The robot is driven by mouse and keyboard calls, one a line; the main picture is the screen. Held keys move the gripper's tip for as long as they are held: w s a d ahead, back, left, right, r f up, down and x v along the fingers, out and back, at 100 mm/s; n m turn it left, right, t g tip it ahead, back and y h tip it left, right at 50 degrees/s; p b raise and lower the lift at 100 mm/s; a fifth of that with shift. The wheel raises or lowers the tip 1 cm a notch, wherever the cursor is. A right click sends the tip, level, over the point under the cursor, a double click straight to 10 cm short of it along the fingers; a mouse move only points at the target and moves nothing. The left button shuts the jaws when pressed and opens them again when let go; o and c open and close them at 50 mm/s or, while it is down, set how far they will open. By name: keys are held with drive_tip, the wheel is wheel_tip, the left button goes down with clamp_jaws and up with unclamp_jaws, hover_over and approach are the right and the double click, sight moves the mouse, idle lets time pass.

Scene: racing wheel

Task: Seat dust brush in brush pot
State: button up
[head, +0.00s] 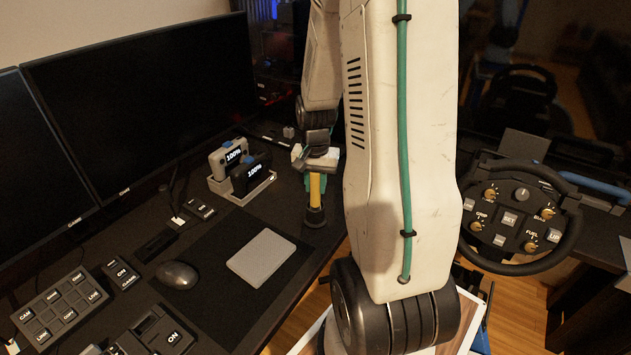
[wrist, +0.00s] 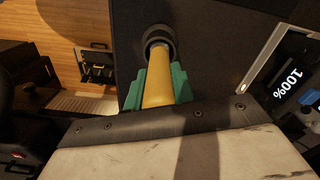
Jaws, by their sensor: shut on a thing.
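The dust brush shows as a yellow handle (head: 315,190), standing close to upright near the desk's right edge. It also shows in the wrist view (wrist: 158,88). My gripper (head: 317,182) is shut on this handle, with a teal finger on each side in the wrist view (wrist: 160,80). The handle's lower end meets a dark round piece, which looks like the brush pot (head: 315,217); its ring shows in the wrist view (wrist: 161,34). The handle's end lies within the ring's outline. I cannot tell how deep it sits, and the bristles are hidden.
A dock (head: 241,188) with two devices reading 100% stands left of my gripper. A grey pad (head: 261,257), a mouse (head: 177,275) and button boxes lie on the desk (head: 225,325). Monitors (head: 140,95) stand behind. A racing wheel (head: 519,218) is at the right.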

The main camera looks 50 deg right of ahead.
drive_tip(key=shift+f, duration=0.4)
drive_tip(key=o, duration=1.1)
drive_tip(key=shift+c, duration=0.2)
wheel_tip(320, 180, up, 8)
drive_tip(key=shift+f, duration=0.1)
